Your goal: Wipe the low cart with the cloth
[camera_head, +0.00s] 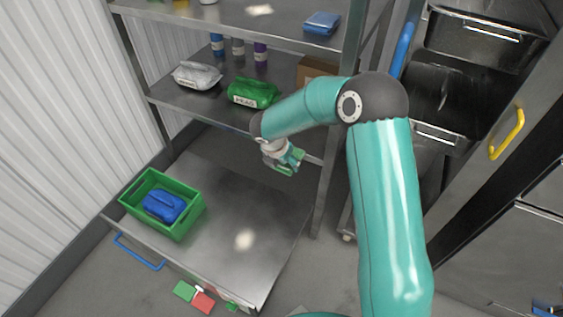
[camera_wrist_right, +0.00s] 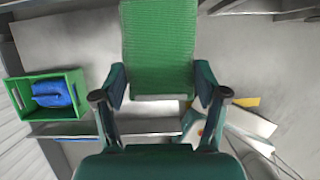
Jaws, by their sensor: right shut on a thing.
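The low cart (camera_head: 225,245) has a bare grey metal top. A green crate (camera_head: 184,232) stands at its left end with a blue bundle (camera_head: 163,205) inside. My right gripper (camera_head: 286,157) is over the far right part of the cart top, shut on the green cloth (camera_head: 292,163). In the right wrist view the cloth (camera_wrist_right: 160,45) is a flat green textured piece reaching out from between the fingers (camera_wrist_right: 160,82). I cannot tell whether the cloth touches the cart top. The crate (camera_wrist_right: 14,98) also shows there, at the left. My left gripper is not in view.
A metal shelf rack (camera_head: 205,108) stands behind the cart, holding a white bag (camera_head: 197,76), a green bag (camera_head: 253,92) and bottles. Red (camera_head: 203,303) and green pieces lie by the cart's front edge. The cart's middle is clear.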

